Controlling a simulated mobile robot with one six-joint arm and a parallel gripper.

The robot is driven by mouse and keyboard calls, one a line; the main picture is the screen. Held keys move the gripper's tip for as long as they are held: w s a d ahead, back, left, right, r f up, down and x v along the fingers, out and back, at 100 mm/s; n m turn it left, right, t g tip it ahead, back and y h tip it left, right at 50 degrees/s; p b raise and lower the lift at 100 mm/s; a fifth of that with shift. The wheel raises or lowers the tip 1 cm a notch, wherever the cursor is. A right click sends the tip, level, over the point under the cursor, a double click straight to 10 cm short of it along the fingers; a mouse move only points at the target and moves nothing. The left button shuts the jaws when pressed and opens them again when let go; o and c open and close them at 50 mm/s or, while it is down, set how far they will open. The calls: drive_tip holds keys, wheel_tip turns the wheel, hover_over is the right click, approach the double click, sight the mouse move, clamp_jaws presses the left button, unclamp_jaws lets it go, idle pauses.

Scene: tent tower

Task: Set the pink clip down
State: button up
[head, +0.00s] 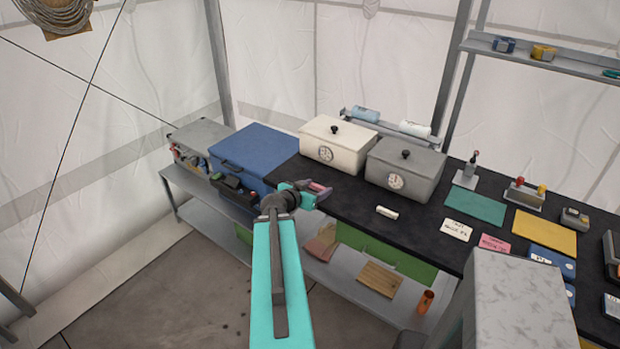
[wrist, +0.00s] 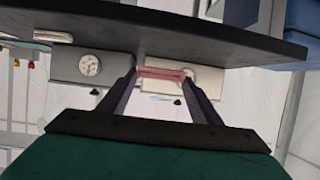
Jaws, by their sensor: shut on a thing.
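My gripper (head: 318,191) is shut on the pink clip (head: 319,187), in front of or over the near left part of the black worktop (head: 360,205). In the wrist view, the pink clip (wrist: 162,73) spans the gap between the two dark fingers of my gripper (wrist: 162,80). I cannot tell how far the clip is from the worktop surface.
A cream lidded box (head: 328,150) and a grey lidded box (head: 404,172) stand behind the gripper. A blue case (head: 245,155) is to the left. A green mat (head: 475,206) is further right.

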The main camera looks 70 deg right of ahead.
drive_tip(key=shift+s+d+f+m+g, duration=0.1)
drive_tip(key=shift+s+d+m+g, duration=0.05)
drive_tip(key=shift+s, duration=0.6)
drive_tip(key=shift+s+d+m+g, duration=0.15)
drive_tip(key=shift+s, duration=0.6)
drive_tip(key=shift+w+d+f+b, duration=0.25)
drive_tip(key=shift+w+d+b, duration=0.1)
drive_tip(key=shift+b, duration=1.1)
drive_tip(key=w+d+b, duration=0.1)
drive_tip(key=b, duration=0.5)
drive_tip(key=shift+w+d+b, duration=0.15)
drive_tip(key=shift+b, duration=0.25)
drive_tip(key=shift+w+d+r+p, duration=0.2)
drive_tip(key=shift+d+p, duration=0.05)
drive_tip(key=shift+p, duration=0.05)
drive_tip(key=shift+w+d+f+p, duration=0.2)
drive_tip(key=shift+w+d+p, duration=0.55)
drive_tip(key=shift+w+d, duration=0.65)
drive_tip(key=shift+w+d+f+p, duration=0.25)
drive_tip(key=shift+w+d+p, duration=0.45)
drive_tip(key=shift+w+d, duration=0.7)
drive_tip(key=shift+w+d+f+p, duration=0.2)
drive_tip(key=shift+w+d+p, duration=0.55)
drive_tip(key=shift+w+d, duration=0.6)
drive_tip(key=shift+d, duration=0.1)
